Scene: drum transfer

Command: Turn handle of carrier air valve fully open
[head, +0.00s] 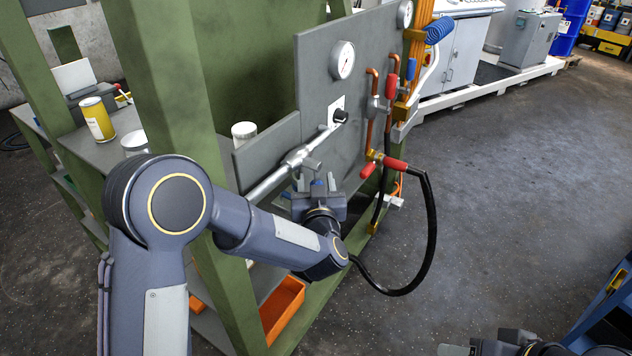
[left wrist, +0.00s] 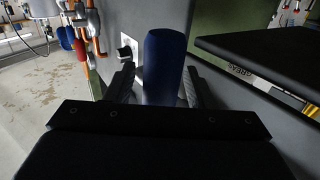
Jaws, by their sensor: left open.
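A silver pipe (head: 265,186) runs out from the grey panel and carries a valve body (head: 297,157). A blue handle (head: 318,186) hangs below it, mostly hidden by my gripper; no label naming the carrier air valve can be read. My left gripper (head: 319,194) is open at this handle. In the left wrist view the blue handle (left wrist: 165,62) stands upright between the two fingers of my left gripper (left wrist: 156,86); I cannot tell whether they touch it. My right arm shows only partly at the bottom right of the head view, its fingers unclear.
The grey panel (head: 355,100) bears a gauge (head: 342,60), a black knob (head: 341,116) and red-handled valves (head: 394,163). A black hose (head: 431,230) loops out beside it. Green frame posts (head: 190,130) stand behind my left arm. An orange bin (head: 283,308) sits low.

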